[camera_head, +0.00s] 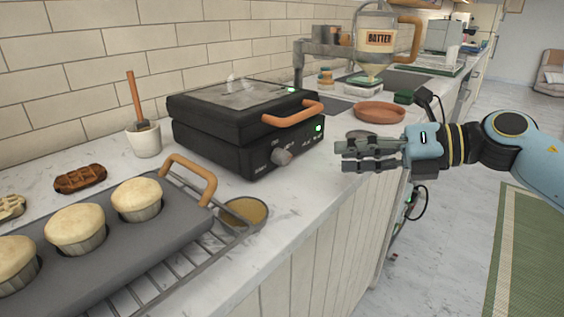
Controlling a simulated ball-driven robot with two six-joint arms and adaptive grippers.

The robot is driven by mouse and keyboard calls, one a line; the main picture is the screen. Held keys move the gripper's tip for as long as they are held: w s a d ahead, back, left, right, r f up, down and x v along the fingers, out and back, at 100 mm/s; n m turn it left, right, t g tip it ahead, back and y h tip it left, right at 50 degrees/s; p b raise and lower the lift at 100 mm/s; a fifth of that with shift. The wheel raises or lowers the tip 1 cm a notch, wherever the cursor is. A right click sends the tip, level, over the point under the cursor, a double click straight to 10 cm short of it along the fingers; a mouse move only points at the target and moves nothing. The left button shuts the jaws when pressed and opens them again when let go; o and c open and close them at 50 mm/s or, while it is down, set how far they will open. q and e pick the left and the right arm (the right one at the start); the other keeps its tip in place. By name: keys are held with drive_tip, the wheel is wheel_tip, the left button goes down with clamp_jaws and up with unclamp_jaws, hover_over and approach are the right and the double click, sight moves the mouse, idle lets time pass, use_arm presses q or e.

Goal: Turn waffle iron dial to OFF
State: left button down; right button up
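The waffle iron (243,122) is black, with its lid down, and stands on the marble counter against the tiled wall. Its dial (281,157) is a grey knob low on the front panel. A green light (318,128) glows at the right of that panel. The dial's marking is too small to read. My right gripper (345,156) comes in from the right, its fingers pointing left toward the waffle iron's front. It is to the right of the dial and apart from it, with nothing seen in it. Its finger gap is unclear. My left gripper is out of view.
A muffin tray (110,252) on a wire rack fills the front left, beside a small bowl (244,212). The iron's orange-brown handle (293,114) juts forward above the panel. A terracotta dish (380,112) and a batter dispenser (376,40) stand behind my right gripper.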

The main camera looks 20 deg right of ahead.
sight(288, 158)
drive_tip(key=x, duration=1)
drive_tip(key=shift+w+a, duration=0.1)
drive_tip(key=shift+a, duration=0.1)
clamp_jaws()
